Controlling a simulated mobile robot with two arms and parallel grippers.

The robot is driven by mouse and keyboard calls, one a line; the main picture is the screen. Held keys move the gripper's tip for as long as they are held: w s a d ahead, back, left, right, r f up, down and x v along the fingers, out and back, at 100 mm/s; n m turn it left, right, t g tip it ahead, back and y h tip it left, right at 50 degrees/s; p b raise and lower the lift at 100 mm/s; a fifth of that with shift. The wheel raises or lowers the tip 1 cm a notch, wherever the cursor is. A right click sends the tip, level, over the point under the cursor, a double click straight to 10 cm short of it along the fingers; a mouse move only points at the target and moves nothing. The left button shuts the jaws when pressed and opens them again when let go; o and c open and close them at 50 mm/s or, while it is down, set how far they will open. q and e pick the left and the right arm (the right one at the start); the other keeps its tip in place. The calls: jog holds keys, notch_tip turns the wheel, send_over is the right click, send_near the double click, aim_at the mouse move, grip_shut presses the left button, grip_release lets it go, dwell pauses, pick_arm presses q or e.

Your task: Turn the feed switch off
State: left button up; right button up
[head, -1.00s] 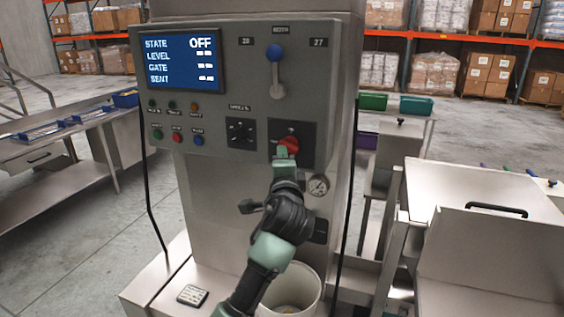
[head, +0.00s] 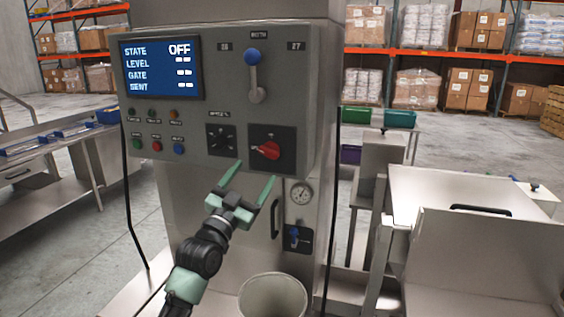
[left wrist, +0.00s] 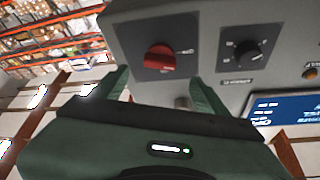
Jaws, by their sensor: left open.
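The feed switch looks to be the red rotary knob (head: 268,150) on a dark plate at the lower right of the grey control panel. Its pointer lies nearly level, toward the left in the head view. The red knob also shows in the left wrist view (left wrist: 159,58). The blue screen (head: 160,68) on the panel reads STATE OFF. My left gripper (head: 252,178) is open and empty, just below and in front of the knob, apart from it. My right gripper is not in view.
A black dial (head: 221,140) sits left of the knob, and a blue-tipped lever (head: 253,57) is above. A white bucket (head: 272,298) stands beneath. A steel bench (head: 60,150) is at left.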

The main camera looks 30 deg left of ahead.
aim_at(267, 156)
pick_arm(q)
jog(key=p+x, duration=0.2)
jog(key=x, duration=0.4)
jog(key=shift+w+r, duration=0.15)
jog(key=shift+w, duration=0.4)
jog(key=c, duration=1.4)
jog(key=n+p, duration=0.1)
jog(key=n+y, duration=0.1)
jog(key=shift+d+r+n+p, duration=0.1)
jog(key=shift+r+n+p, duration=0.1)
jog(key=shift+n+p, duration=0.2)
jog(key=n+y+p, duration=0.1)
jog(key=n+y, duration=0.1)
jog(key=shift+f+n, duration=0.1)
jog(key=shift+n, duration=0.3)
